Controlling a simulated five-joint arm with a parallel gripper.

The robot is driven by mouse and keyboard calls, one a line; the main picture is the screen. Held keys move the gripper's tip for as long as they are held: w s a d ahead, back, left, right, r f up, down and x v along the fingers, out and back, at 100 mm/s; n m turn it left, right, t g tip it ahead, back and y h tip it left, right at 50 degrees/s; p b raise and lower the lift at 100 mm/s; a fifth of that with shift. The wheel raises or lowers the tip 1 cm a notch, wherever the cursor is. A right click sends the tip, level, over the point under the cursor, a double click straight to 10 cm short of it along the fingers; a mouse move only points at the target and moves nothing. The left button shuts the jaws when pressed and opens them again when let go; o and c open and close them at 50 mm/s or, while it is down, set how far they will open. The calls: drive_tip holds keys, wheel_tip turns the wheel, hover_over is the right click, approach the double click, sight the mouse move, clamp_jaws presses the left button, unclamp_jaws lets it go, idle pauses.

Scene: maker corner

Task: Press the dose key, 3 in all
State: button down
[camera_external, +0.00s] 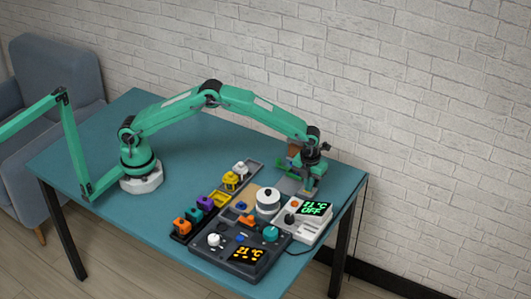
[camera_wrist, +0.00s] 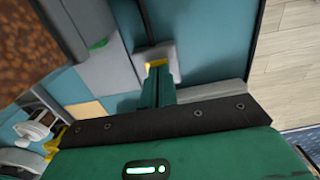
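My gripper (camera_external: 312,183) points down at the right end of the table, beside a dispenser with a brown-filled top (camera_external: 293,147). In the wrist view, my gripper's fingers (camera_wrist: 157,78) are together, with nothing seen between them. Their tips are over a light grey block (camera_wrist: 166,50) with a yellow patch (camera_wrist: 156,63) showing at the tips. I cannot tell whether this patch is the dose key, or whether the tips touch it. The dispenser's brown contents (camera_wrist: 30,45) and grey body (camera_wrist: 93,65) are at the left of the wrist view.
A white control box (camera_external: 305,228) with a green display and a dark control box (camera_external: 240,256) with an orange display stand at the front. A round white pot (camera_external: 268,203) is near them. Trays with coloured blocks (camera_external: 192,216) lie left. The table (camera_external: 95,150) is clear behind.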

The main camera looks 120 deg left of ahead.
drive_tip(key=shift+s+d+f, duration=0.1)
drive_tip(key=shift+s+f, duration=0.1)
drive_tip(key=shift+f, duration=0.35)
wheel_tip(320, 180, up, 15)
drive_tip(key=shift+w, duration=0.2)
drive_tip(key=shift+r, duration=0.1)
idle(2.8)
